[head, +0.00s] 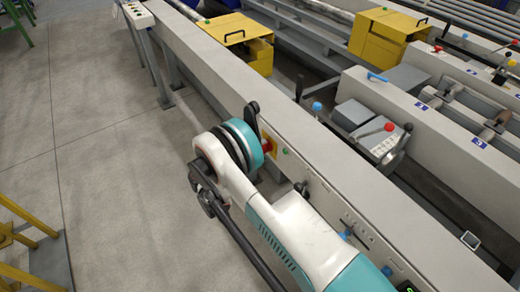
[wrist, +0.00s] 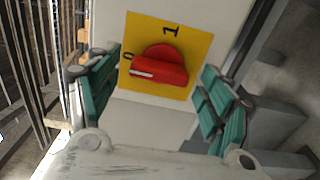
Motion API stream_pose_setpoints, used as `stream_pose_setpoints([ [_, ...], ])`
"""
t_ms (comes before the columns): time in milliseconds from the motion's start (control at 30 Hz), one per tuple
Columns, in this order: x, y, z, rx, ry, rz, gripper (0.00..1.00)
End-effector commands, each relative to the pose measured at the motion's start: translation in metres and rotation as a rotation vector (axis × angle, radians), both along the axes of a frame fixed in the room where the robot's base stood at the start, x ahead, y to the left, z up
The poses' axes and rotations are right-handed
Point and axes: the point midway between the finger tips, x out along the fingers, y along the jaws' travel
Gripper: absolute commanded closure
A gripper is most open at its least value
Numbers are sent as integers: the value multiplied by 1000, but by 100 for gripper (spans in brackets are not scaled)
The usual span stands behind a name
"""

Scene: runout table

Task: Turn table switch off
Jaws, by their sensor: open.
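The table switch is a red rotary knob (wrist: 160,66) on a yellow plate (wrist: 150,28) marked 0 and 1. In the wrist view its grip bar lies roughly crosswise, with the white-marked end at the left, near the 0. In the head view the red knob (head: 267,146) shows only partly, beside my wrist, on the side of the long grey table beam (head: 215,62). My gripper (wrist: 161,70) is open, with one teal finger on each side of the knob. Gaps show between the fingers and the knob. In the head view my arm hides most of the gripper.
A green button (head: 285,151) and a black lever sit close by on the beam. Yellow covers (head: 231,27) and a grey box with a red-knobbed lever (head: 389,127) stand beyond it. The concrete floor (head: 110,150) at the left is mostly clear; a yellow frame stands at lower left.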

Motion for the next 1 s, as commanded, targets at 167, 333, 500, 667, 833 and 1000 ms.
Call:
stream_pose_setpoints([
  [167, -17, 28, 0, 0, 0, 5, 27],
  [333, -37, 57, 0, 0, 0, 5, 27],
  [500, -52, 79, 0, 0, 0, 4, 27],
  [667, -60, 91, 0, -1, 1, 2, 27],
  [833, -62, 93, 0, -1, 1, 1, 27],
  [1000, -62, 93, 0, -1, 1, 1, 27],
])
